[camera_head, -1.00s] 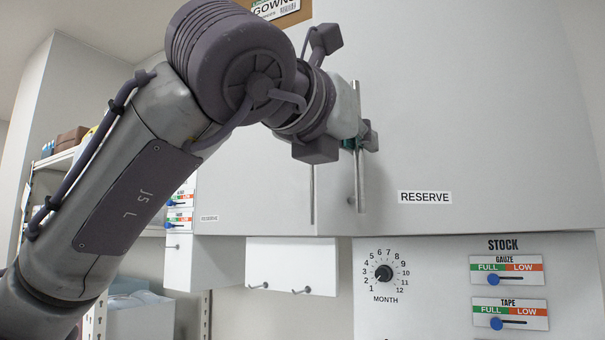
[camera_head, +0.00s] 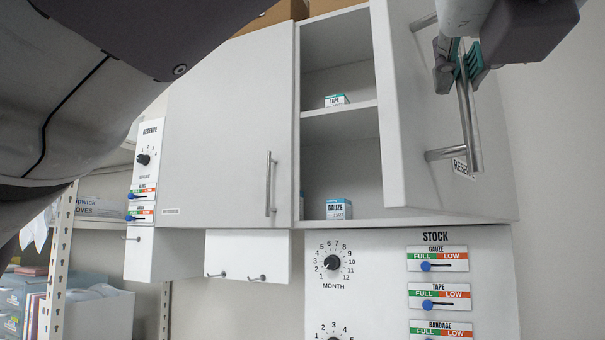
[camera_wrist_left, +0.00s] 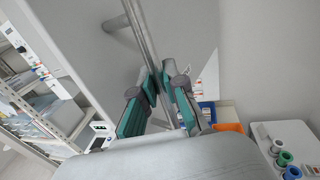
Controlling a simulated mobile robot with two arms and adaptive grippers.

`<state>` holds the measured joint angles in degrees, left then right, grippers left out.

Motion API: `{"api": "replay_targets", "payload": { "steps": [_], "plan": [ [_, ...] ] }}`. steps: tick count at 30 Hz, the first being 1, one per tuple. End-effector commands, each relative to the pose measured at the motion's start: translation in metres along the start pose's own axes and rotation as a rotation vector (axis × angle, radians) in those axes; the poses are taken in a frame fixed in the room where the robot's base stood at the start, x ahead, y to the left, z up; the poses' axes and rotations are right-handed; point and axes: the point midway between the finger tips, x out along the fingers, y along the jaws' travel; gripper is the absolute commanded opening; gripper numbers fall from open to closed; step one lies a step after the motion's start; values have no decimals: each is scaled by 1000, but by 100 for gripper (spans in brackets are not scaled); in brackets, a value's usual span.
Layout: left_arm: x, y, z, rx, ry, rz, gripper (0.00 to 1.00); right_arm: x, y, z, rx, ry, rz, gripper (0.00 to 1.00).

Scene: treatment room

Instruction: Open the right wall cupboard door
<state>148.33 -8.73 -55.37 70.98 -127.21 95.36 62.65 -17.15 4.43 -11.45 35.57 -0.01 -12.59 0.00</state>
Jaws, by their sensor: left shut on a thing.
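The right wall cupboard door (camera_head: 425,140) stands swung open toward me, its RESERVE label partly hidden behind its bar handle (camera_head: 468,115). My left gripper (camera_head: 461,66) is shut on this handle near its upper part. In the left wrist view the green-padded fingers of my left gripper (camera_wrist_left: 160,92) close around the metal handle (camera_wrist_left: 143,38). Inside the open cupboard (camera_head: 340,60), a tape box (camera_head: 336,100) sits on the upper shelf and a gauze box (camera_head: 339,209) at the bottom. My right gripper is not in view.
The left cupboard door (camera_head: 225,140) is closed. Below the open cupboard is a STOCK panel (camera_head: 380,285) with dials and sliders. A shelf rack (camera_head: 62,260) stands at the left. My left arm covers the upper left of the head view.

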Motion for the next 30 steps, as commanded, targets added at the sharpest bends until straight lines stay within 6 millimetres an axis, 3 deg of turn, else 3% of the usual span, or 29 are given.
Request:
{"api": "replay_targets", "payload": {
  "steps": [10, 11, 15, 25, 30],
  "plan": [
    [0, 2, 5, -6, -10, 4, 0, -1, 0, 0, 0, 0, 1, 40],
    [0, 2, 5, -7, -10, 4, 16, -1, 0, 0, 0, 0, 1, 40],
    [0, 2, 4, -5, -7, 3, 37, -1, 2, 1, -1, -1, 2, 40],
    [-2, 1, 2, -3, -4, 2, 37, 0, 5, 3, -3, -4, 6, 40],
    [-24, 0, 3, -2, -8, 1, 37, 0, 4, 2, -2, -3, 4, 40]
  ]
}}
